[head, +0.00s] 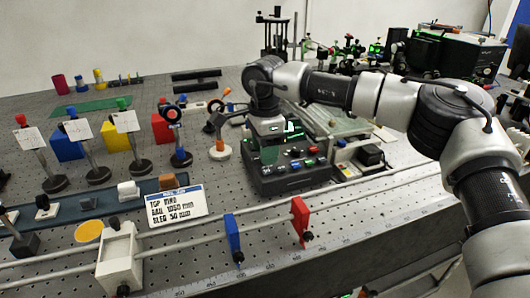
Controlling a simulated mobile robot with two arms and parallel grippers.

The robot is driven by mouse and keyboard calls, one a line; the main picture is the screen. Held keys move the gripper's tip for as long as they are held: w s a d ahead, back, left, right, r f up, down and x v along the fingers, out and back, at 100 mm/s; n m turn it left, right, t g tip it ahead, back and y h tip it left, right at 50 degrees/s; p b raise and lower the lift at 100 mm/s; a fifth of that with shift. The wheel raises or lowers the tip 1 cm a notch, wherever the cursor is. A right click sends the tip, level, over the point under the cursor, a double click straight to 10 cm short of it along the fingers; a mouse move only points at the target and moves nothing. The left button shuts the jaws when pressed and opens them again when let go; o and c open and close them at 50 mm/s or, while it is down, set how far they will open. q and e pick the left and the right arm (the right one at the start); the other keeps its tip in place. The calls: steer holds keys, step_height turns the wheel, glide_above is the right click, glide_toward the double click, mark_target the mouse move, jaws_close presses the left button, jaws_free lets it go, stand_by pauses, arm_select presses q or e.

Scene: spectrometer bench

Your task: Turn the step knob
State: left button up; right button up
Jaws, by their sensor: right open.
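My right arm reaches in from the right, and its gripper (269,150) points down over the left part of a dark control box (292,182). The gripper is open. The box has several small knobs and buttons on its sloped top, among them red, blue and pale ones (312,150). A green-lit display (293,128) shows just behind them. I cannot tell which control is the step knob; the gripper hides the left part of the panel. Whether the fingers touch a knob is too small to tell. My left gripper is not in view.
A rail with a blue plate (232,236) and a red plate (300,220) runs in front. A white sign (176,206) stands at front left.

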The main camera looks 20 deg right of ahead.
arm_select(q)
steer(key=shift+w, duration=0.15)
arm_select(e)
steer(key=shift+f, duration=0.5)
jaws_close()
